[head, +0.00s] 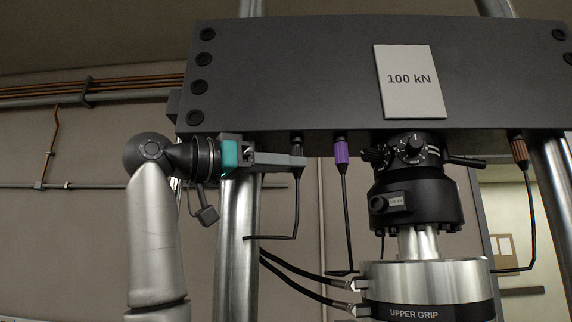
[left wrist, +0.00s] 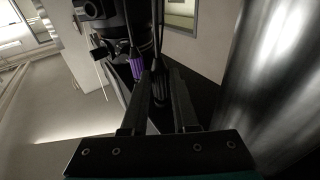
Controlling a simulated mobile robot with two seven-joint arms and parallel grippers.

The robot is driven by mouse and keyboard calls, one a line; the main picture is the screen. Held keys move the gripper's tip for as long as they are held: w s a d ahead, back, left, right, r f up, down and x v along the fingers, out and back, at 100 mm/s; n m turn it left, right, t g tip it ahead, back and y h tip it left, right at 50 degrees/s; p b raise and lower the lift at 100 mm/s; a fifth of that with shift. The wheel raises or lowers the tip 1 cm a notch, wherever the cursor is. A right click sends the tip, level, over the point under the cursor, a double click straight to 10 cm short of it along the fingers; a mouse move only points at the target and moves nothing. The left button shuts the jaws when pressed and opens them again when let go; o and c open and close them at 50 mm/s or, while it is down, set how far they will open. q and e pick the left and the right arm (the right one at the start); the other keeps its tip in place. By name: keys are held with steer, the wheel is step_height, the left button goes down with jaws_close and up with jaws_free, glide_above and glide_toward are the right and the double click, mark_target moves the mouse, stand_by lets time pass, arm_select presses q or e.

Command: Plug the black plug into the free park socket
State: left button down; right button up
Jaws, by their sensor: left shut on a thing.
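The black plug (head: 297,148) is upright just under the dark crosshead, its cable hanging down. My left gripper (head: 299,161) comes in from the left and is shut on it. In the left wrist view the black plug (left wrist: 159,86) shows between the two fingers. Its top is close to the crosshead's underside; I cannot tell whether it touches or sits in a socket. A purple plug (head: 341,152) hangs at the underside to the right, with a brown plug (head: 519,150) at the far right. The purple plug (left wrist: 137,68) also shows in the left wrist view. No empty socket opening is clearly visible.
The crosshead (head: 290,75) carries a "100 kN" plate (head: 411,82). A black load cell (head: 415,200) hangs below it, above the steel upper grip (head: 425,275). A steel column (head: 237,235) stands below my left gripper. Several thin cables hang between.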

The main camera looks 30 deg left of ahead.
arm_select(q)
steer(key=shift+r+p, duration=0.35)
steer(key=shift+r, duration=0.2)
steer(key=shift+c, duration=0.6)
jaws_free()
steer(key=shift+f, duration=0.1)
steer(key=shift+s, duration=0.15)
stand_by(0.5)
steer(key=b+v, duration=0.1)
steer(key=v, duration=0.3)
steer(key=shift+s+a, duration=0.25)
steer(key=shift+s, duration=0.1)
steer(key=b+v, duration=0.3)
steer(key=v, duration=1.2)
steer(key=shift+f, duration=0.15)
